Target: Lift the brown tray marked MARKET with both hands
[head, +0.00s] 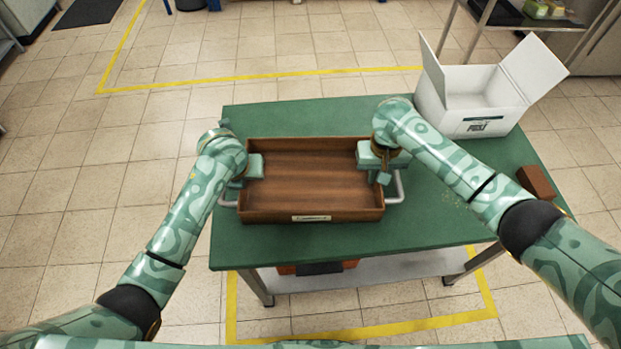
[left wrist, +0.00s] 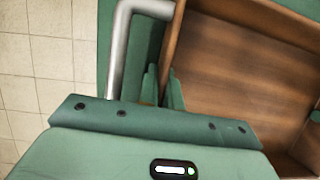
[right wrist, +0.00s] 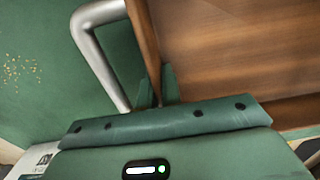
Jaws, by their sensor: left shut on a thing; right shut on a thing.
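The brown tray (head: 312,215) is an open, empty wooden box over the middle of the green table. A small pale label is on its near wall, too small to read. A metal bar handle stands out at each end. My left gripper (head: 245,172) is shut on the tray's left end wall, beside the handle (left wrist: 118,50). My right gripper (head: 380,162) is shut on the right end wall, beside the other handle (right wrist: 95,50). The tray looks level. Whether its bottom touches the table cannot be told.
The green table (head: 430,225) has bare room in front of the tray and behind it. An open white box (head: 480,115) marked POST stands at the back right corner. A small brown block (head: 537,182) lies at the right edge. A lower shelf (head: 390,268) holds an orange-brown thing.

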